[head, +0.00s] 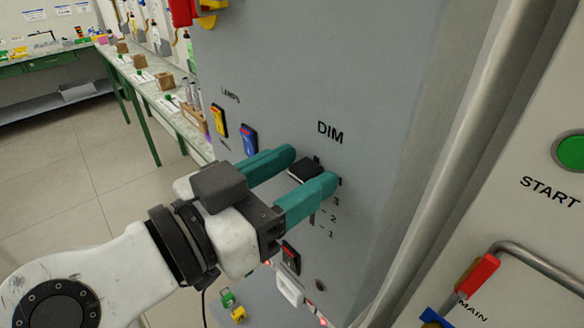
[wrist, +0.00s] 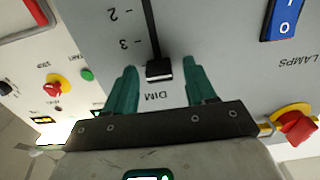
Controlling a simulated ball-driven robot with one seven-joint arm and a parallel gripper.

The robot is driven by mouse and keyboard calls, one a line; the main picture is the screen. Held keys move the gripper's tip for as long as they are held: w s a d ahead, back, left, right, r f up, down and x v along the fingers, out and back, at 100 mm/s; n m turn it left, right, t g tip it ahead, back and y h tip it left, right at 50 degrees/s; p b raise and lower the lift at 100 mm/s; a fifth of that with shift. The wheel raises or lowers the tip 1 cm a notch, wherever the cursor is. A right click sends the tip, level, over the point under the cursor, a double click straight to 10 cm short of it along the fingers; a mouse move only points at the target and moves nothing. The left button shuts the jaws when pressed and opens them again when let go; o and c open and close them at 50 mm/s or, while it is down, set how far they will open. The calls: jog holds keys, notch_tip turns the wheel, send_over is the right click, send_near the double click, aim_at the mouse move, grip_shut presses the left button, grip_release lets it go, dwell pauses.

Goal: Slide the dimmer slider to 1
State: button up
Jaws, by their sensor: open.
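The dimmer slider's black knob (head: 304,170) is at the upper end of its slot on the grey panel, just under the DIM label (head: 330,132). The marks 3, 2 and 1 (head: 331,235) run down beside the slot, with 1 lowest. The mark beside the knob is partly hidden by a finger. My gripper (head: 309,167) is open, with one teal finger on each side of the knob. In the wrist view, which is upside down, the knob (wrist: 159,69) sits between the fingers (wrist: 162,72), with a visible gap on both sides.
Yellow and blue LAMPS switches (head: 249,139) are left of the slider, and a red switch (head: 291,257) is below. A grey pipe (head: 455,160) and a panel with a green START button (head: 570,151) and a red-gripped MAIN lever (head: 478,275) stand on the right.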

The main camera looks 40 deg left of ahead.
grip_shut()
dwell(0.5)
